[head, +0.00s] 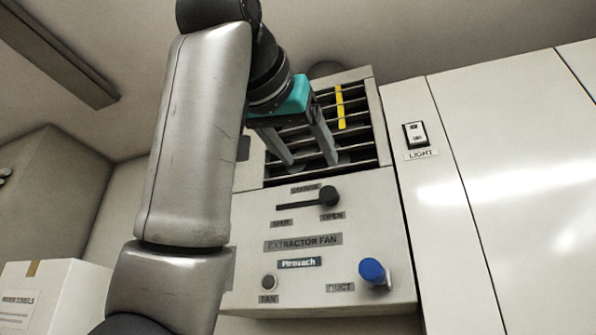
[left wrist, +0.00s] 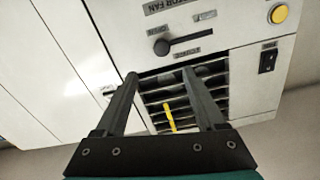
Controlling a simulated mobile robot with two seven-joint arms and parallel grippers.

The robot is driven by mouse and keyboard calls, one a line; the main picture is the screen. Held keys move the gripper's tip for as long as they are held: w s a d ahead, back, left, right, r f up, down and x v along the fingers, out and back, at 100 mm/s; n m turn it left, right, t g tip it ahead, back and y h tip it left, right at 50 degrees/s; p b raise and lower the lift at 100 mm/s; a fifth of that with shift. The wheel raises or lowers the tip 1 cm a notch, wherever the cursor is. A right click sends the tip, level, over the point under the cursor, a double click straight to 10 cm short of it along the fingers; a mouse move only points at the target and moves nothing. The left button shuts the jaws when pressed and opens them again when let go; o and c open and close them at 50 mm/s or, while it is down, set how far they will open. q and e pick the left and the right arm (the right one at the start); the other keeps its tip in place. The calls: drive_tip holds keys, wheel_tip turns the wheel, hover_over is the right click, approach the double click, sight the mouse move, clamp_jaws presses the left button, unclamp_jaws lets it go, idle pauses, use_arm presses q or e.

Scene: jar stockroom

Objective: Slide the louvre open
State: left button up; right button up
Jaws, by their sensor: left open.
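The louvre (head: 358,118) is a framed opening with dark gaps showing between its slats, at the top of a pale extractor fan panel. Below it, the black slider knob (head: 329,196) is at the right end of its slot, by the label reading OPEN. In the left wrist view the picture is turned over, and the knob (left wrist: 161,46) is at the slot's left end. My left gripper (head: 310,160) is open and empty in front of the lower slats, above the knob. I cannot tell whether its fingertips touch the slats. My right gripper is not in view.
A blue knob (head: 373,271) and a small fan knob (head: 268,282) are on the lower panel. A yellow strip (head: 340,106) hangs on the slats. A light switch (head: 415,134) is to the right, beside white cupboard doors (head: 510,170). A box (head: 55,295) stands lower left.

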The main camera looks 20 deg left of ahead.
use_arm(q)
drive_tip(key=s, duration=0.3)
drive_tip(key=shift+w, duration=0.1)
idle(0.6)
